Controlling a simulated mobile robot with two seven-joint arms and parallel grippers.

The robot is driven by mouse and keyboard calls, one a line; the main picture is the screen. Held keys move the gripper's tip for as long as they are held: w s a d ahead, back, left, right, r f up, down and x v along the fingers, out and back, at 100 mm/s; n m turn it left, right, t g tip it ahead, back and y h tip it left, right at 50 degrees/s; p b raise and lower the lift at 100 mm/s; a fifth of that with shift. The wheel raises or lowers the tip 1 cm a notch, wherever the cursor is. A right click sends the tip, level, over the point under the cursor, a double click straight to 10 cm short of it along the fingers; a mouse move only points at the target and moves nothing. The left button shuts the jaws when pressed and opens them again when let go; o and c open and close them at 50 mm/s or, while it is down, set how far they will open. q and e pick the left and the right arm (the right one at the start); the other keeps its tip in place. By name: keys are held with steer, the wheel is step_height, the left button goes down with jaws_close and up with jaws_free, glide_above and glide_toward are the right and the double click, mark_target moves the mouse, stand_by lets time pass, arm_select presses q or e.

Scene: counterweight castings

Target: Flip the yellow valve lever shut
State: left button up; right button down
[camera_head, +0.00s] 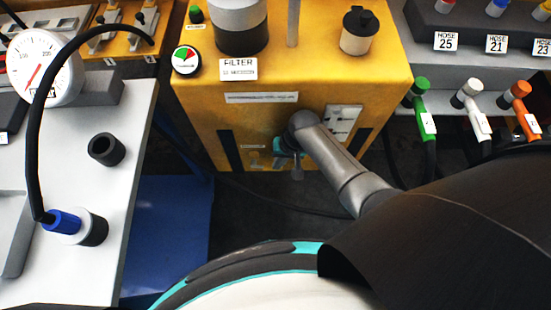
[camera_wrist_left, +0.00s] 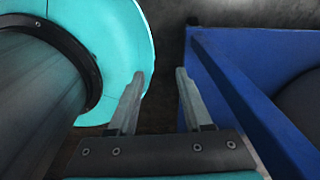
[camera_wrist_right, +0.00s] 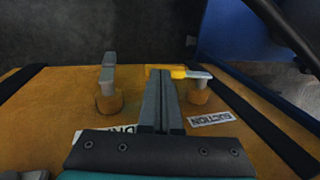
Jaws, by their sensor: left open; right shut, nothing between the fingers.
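The yellow valve lever (camera_wrist_right: 165,72) shows in the right wrist view, lying crosswise at the tips of my right gripper (camera_wrist_right: 160,82). Its grey end joins the valve stub (camera_wrist_right: 198,96) beside the SUCTION label (camera_wrist_right: 210,119). My right gripper is shut and empty; its fingers overlap the lever in the picture, and I cannot tell whether they touch it. In the head view my right arm reaches the front of the yellow filter unit (camera_head: 208,108) and hides much of the valve area. My left gripper (camera_wrist_left: 160,75) is open and empty in the left wrist view.
A second valve with a grey lever (camera_wrist_right: 108,72) stands left of my right fingers, near a partly hidden label. A blue surface (camera_wrist_left: 240,90) is close to the right of my left gripper. Hoses with coloured ends (camera_head: 423,110) hang at the right.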

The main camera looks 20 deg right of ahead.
steer(key=shift+s+d+f+t+y, duration=0.1)
steer(key=shift+f+t+y, duration=0.05)
steer(key=shift+f+y, duration=0.3)
steer(key=shift+s+d+f+t+y, duration=0.1)
steer(key=shift+f+t+y, duration=0.05)
steer(key=shift+f+y, duration=0.25)
steer(key=shift+w+a+f+b, duration=0.1)
steer(key=shift+w+f+b, duration=0.05)
steer(key=shift+f+b, duration=0.8)
steer(key=shift+a+f, duration=0.1)
steer(key=shift+f, duration=0.5)
steer(key=shift+a+f, duration=0.15)
steer(key=shift+f, duration=0.2)
arm_select(q)
steer(key=shift+t, duration=0.3)
steer(key=shift+w+a+f+b, duration=0.2)
steer(key=shift+w+a+f, duration=0.3)
steer(key=shift+w+f, duration=0.2)
steer(key=shift+w+a+f+b, duration=0.2)
steer(key=shift+w+a+f, duration=0.3)
steer(key=shift+w, duration=0.2)
arm_select(e)
steer(key=shift+w+a+f, duration=0.1)
steer(key=shift+a+f, duration=0.05)
steer(key=shift+f, duration=0.1)
arm_select(q)
steer(key=shift+s+d, duration=0.2)
steer(key=shift+s, duration=0.05)
